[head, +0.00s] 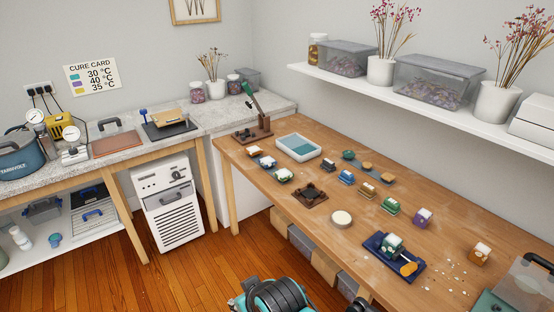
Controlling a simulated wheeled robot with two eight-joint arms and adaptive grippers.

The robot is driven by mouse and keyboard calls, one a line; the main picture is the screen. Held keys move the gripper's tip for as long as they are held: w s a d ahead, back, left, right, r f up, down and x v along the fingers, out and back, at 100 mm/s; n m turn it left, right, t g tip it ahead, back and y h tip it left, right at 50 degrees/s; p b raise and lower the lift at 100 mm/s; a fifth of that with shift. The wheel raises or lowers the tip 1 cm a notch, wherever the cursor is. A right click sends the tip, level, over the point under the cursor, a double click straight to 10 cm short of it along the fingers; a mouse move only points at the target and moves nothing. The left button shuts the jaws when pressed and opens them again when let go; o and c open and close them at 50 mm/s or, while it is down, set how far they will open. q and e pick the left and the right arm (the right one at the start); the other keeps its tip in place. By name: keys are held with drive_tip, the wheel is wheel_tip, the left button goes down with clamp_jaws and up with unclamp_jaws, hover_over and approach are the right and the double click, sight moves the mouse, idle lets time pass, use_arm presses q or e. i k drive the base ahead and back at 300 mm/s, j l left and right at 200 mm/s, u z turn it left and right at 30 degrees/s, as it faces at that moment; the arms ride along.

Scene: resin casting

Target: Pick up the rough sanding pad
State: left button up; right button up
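Three small flat rounded pieces lie in a row on the wooden table behind the small blocks: a dark green one (348,155), a tan one (367,165) and another tan one (386,179). They may be sanding pads, but I cannot tell which, if any, is the rough one. Several small coloured blocks with pale tops stand around them, including a blue one (346,178), a green one (390,206) and a purple one (423,217). Neither gripper is clearly visible. Only teal and black parts of my own body show at the bottom edge.
The wooden table (330,240) also holds a white tray with a teal inside (298,147), a round pale-topped tin (341,219), a blue stand (384,262) and a tool on a brown stand (254,125). A shelf (330,78) overhangs the back.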

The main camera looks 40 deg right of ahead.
sight(328, 165)
drive_tip(key=i+j+z, duration=0.15)
drive_tip(key=i, duration=0.4)
drive_tip(key=i+j+z, duration=0.15)
drive_tip(key=i, duration=0.4)
drive_tip(key=i+l+z, duration=0.15)
drive_tip(key=i+z, duration=0.8)
drive_tip(key=i+j+z, duration=0.1)
drive_tip(key=i+z, duration=0.2)
drive_tip(key=z, duration=0.2)
